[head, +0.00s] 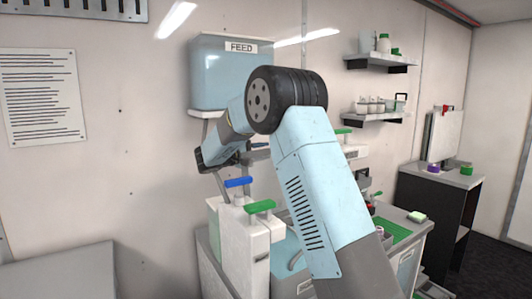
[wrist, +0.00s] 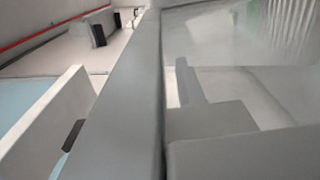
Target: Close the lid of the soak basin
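I cannot clearly pick out the soak basin or its lid. In the head view a light blue surface (head: 284,250) shows low behind my arm, beside a white housing (head: 240,250), and my arm covers much of it.
A blue handle (head: 238,182) and a green handle (head: 260,206) top the white housing close below my gripper. A blue FEED tank (head: 215,75) hangs on the wall above. Shelves (head: 380,60) and a dark side bench (head: 430,210) stand to the right. A grey block (head: 60,272) is at lower left.

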